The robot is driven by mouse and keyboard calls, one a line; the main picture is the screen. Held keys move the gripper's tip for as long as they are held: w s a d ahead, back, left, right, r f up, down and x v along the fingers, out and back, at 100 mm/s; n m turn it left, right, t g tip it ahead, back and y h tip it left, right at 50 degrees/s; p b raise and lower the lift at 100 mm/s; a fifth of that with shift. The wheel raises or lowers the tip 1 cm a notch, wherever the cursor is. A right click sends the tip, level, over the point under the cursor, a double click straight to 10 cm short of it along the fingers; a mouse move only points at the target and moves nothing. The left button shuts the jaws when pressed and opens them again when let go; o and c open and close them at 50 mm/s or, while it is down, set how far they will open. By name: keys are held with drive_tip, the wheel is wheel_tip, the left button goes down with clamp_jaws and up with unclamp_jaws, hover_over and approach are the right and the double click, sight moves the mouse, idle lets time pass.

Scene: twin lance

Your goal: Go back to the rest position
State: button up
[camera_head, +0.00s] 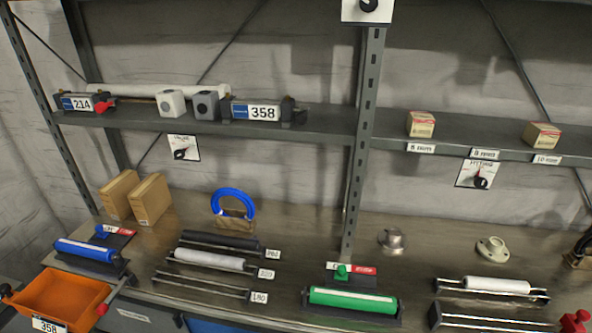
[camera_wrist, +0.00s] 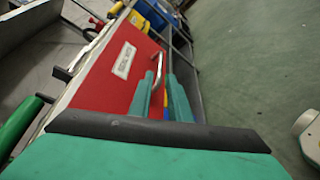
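My gripper (camera_wrist: 161,84) shows in the wrist view as two teal fingers beyond a black edge and a teal housing. The fingers stand apart, with a gap between them, and I see nothing held. Past them is a red panel (camera_wrist: 105,85) with a white label and a metal bar handle (camera_wrist: 158,68). The handle's lower end is near the left fingertip; I cannot tell whether they touch. My gripper does not show in the head view.
The workbench (camera_head: 320,235) carries rollers, including a green roller (camera_head: 352,301) and a blue roller (camera_head: 88,250). An orange bin (camera_head: 62,297) is at the lower left. A shelf (camera_head: 330,122) runs above.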

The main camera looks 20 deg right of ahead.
drive_tip(key=w+a+f+n+t+y, duration=0.3)
drive_tip(key=a+f+t+y, duration=0.3)
drive_tip(key=f+t, duration=0.25)
drive_tip(key=a+t+y, duration=0.3)
drive_tip(key=a+y, duration=0.2)
drive_tip(key=a, duration=0.4)
drive_tip(key=a+r+m+t+y, duration=0.2)
drive_tip(key=r+m+t, duration=0.1)
drive_tip(key=r, duration=0.7)
drive_tip(key=a+r+m+t+y, duration=0.2)
drive_tip(key=a+r+m+t, duration=0.1)
drive_tip(key=r, duration=0.6)
drive_tip(key=shift+a+r+m+t, duration=0.25)
drive_tip(key=shift+r+m+t, duration=0.15)
drive_tip(key=shift+t, duration=0.35)
drive_tip(key=shift+s, duration=0.15)
drive_tip(key=shift+d, duration=0.1)
